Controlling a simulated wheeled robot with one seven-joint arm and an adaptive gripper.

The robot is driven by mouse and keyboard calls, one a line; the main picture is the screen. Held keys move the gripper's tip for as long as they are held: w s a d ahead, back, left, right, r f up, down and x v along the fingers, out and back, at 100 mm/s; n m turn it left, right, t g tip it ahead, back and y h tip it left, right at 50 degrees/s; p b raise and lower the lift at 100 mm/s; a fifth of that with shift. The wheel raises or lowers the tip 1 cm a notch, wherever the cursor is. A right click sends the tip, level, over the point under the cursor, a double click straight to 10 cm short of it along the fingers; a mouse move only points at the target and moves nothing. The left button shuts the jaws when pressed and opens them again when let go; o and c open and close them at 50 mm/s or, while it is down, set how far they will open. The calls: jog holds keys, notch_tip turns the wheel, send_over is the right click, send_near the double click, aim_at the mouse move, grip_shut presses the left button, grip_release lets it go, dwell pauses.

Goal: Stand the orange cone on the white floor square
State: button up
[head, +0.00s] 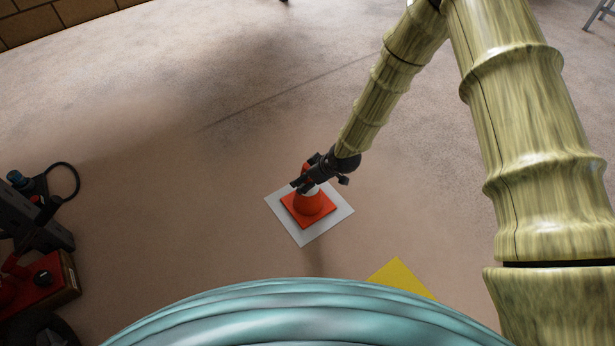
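The orange cone (309,205) is upright, with its square base over the white floor square (309,236). White floor shows on all sides of the base. I cannot tell whether the base touches the square or hangs just above it. My gripper (304,186) is at the top of the cone, around or against its pale upper part. The fingers are small and dark here, and the cone's tip is hidden by them. I cannot tell whether they are closed on it.
A yellow floor square (401,277) lies to the right, partly hidden by my teal body. A red and dark grey machine (42,278) with a black cable stands at the left edge. A brick wall (45,22) is at the far left. The floor around the white square is clear.

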jog(key=shift+r, duration=0.1)
jog(key=p+v, duration=0.5)
jog(key=v, duration=0.7)
jog(key=s+d+f+m+g+h, duration=0.1)
jog(key=s+d+f+m, duration=0.2)
jog(key=s+d, duration=0.3)
jog(key=s+d+f+m+g+h, duration=0.1)
jog(key=s+d+f+m, duration=0.3)
jog(key=s, duration=1.3)
jog(key=s+d+f+m+g+h, duration=0.2)
jog(key=s+d, duration=0.5)
jog(key=s, duration=0.5)
notch_tip(320, 180, down, 2)
jog(key=shift+d+f+m+h, duration=0.1)
jog(key=shift+d+m+h, duration=0.4)
jog(key=shift+m, duration=0.4)
jog(key=shift+s+a+p, duration=0.1)
jog(key=shift+p, duration=0.2)
